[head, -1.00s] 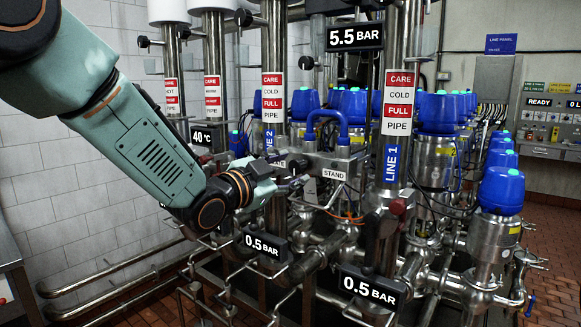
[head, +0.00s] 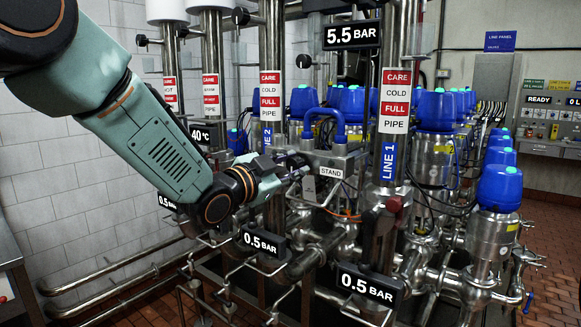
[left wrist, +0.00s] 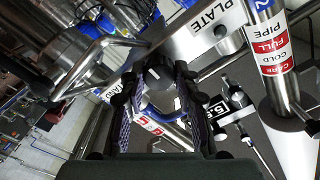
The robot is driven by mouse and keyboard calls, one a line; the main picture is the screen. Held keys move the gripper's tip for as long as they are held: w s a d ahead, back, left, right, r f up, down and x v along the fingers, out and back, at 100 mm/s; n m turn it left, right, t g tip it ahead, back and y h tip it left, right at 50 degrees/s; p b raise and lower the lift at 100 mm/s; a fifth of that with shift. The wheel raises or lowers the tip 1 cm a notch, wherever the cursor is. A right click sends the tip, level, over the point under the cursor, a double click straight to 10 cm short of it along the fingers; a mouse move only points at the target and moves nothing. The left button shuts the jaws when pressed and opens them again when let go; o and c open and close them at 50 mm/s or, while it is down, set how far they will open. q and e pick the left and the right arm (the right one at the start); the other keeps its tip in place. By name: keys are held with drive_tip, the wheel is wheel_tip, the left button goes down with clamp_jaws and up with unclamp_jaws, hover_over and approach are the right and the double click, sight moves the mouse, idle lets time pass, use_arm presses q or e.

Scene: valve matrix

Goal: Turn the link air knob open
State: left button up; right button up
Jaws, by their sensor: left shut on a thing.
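The dark round knob with a white pointer mark (left wrist: 157,76) shows in the left wrist view, on the side of a bright metal box (left wrist: 205,35) lettered "PLATE". I cannot read a "link air" label. My left gripper (left wrist: 158,88) has its two dark padded fingers on either side of the knob, shut on it. In the head view, my left gripper (head: 291,174) reaches from the left to the metal box with the "STAND" tag (head: 331,172). The knob is hidden there by the gripper. My right gripper is not in view.
Vertical pipes such as the "LINE 1" pipe (head: 389,160) stand close by. A lower pressure display (head: 369,287) reads 0.5 BAR, the upper one (head: 352,36) 5.5 BAR. Blue-topped valves (head: 498,190) fill the right. White tiled wall lies behind my arm.

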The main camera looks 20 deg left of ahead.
use_arm(q)
drive_tip(key=shift+f, duration=0.15)
clamp_jaws()
